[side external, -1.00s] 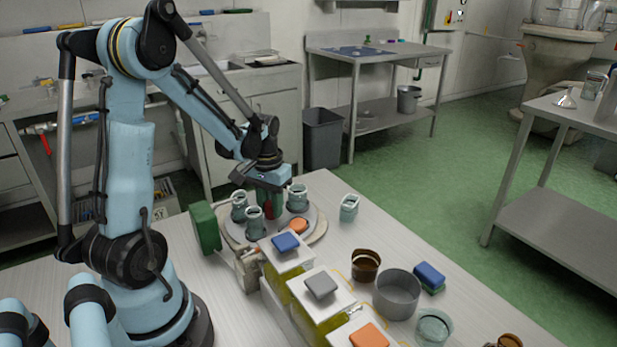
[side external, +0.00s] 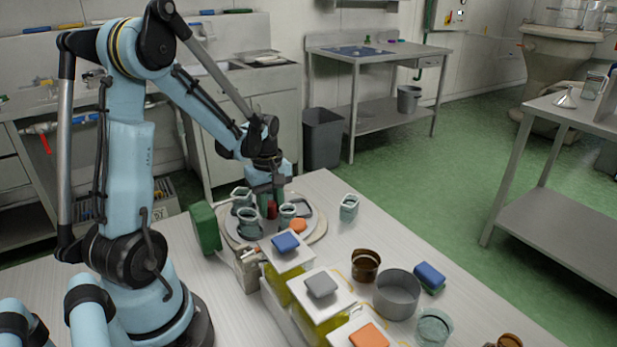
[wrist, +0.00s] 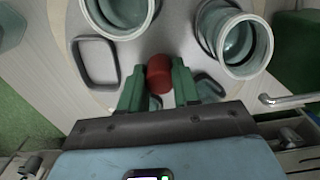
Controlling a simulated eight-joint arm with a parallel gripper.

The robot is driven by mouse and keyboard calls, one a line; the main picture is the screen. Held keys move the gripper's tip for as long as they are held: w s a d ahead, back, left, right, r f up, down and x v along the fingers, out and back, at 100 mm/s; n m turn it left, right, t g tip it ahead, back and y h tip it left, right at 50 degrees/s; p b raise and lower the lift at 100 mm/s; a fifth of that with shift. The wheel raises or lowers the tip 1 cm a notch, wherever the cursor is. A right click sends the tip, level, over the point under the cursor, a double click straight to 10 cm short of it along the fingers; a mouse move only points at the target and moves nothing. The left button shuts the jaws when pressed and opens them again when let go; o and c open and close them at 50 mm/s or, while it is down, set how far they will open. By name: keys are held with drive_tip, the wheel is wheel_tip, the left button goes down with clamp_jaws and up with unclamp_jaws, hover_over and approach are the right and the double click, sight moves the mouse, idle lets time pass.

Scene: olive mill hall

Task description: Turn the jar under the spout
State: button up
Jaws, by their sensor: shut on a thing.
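A round turntable (side external: 235,241) carries several glass jars. Two jars show upright in the wrist view (wrist: 239,45). My gripper (side external: 271,206) points down over the middle of the turntable. Its green fingers are shut on a red knob (wrist: 158,74), which stands between the jars. A metal spout-like tube (wrist: 288,98) shows at the right of the wrist view; its outlet is hard to make out.
Oil containers (side external: 289,276) with blue, grey and orange blocks on their lids stand in front of the turntable. A green block (side external: 204,228) is at its left. A loose jar (side external: 349,207), brown cup (side external: 365,266) and grey pot (side external: 396,292) stand to the right.

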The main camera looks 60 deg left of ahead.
sight(270, 203)
drive_tip(key=shift+n, duration=0.3)
drive_tip(key=n, duration=0.4)
drive_tip(key=shift+n, duration=0.3)
drive_tip(key=n, duration=0.4)
drive_tip(key=shift+n, duration=0.3)
drive_tip(key=o, duration=0.7)
drive_tip(key=shift+r, duration=4)
